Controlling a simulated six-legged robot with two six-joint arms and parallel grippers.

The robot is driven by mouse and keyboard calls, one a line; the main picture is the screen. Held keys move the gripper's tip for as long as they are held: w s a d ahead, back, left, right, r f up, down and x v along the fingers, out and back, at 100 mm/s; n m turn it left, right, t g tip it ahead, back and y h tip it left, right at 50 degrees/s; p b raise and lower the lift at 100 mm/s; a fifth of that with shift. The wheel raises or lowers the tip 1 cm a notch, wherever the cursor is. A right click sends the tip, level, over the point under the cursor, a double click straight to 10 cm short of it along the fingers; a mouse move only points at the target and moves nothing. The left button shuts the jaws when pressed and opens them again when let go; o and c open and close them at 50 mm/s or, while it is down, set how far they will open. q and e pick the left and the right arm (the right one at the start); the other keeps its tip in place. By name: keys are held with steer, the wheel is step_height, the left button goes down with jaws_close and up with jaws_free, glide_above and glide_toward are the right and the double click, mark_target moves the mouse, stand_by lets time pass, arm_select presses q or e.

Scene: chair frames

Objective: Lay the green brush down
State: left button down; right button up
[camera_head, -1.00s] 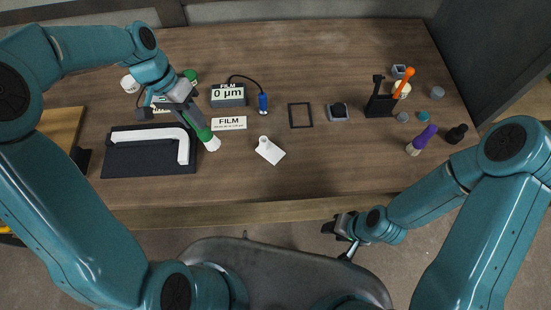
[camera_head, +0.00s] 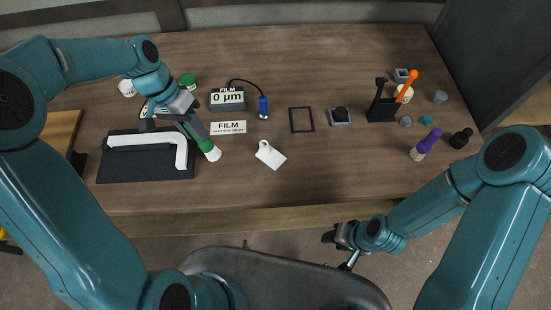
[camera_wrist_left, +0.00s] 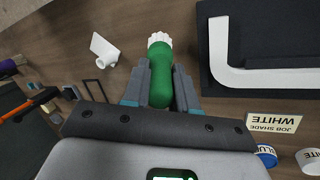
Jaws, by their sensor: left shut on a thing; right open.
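The green brush (camera_head: 207,147) has a green handle and white bristles. My left gripper (camera_head: 190,126) is shut on its handle, and the bristle end points toward the front of the table. In the left wrist view the green brush (camera_wrist_left: 160,72) sits between the two fingers of the left gripper (camera_wrist_left: 160,85), bristles pointing away. The brush is tilted over the table, just right of the black mat; I cannot tell whether its bristles touch the wood. My right gripper (camera_head: 338,238) is open and empty, in front of the table's front edge.
A black mat (camera_head: 130,172) with a white angled piece (camera_head: 182,154) lies left of the brush. The table's front middle is clear.

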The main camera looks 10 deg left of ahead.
arm_select(q)
steer(key=shift+f+b, duration=0.9)
steer(key=shift+f, duration=0.3)
steer(key=c, duration=0.8)
jaws_free()
steer(key=shift+r, duration=0.1)
steer(key=v, duration=1.6)
steer(key=shift+a+r, duration=0.1)
steer(key=shift+a, duration=0.05)
steer(key=shift+r, duration=0.1)
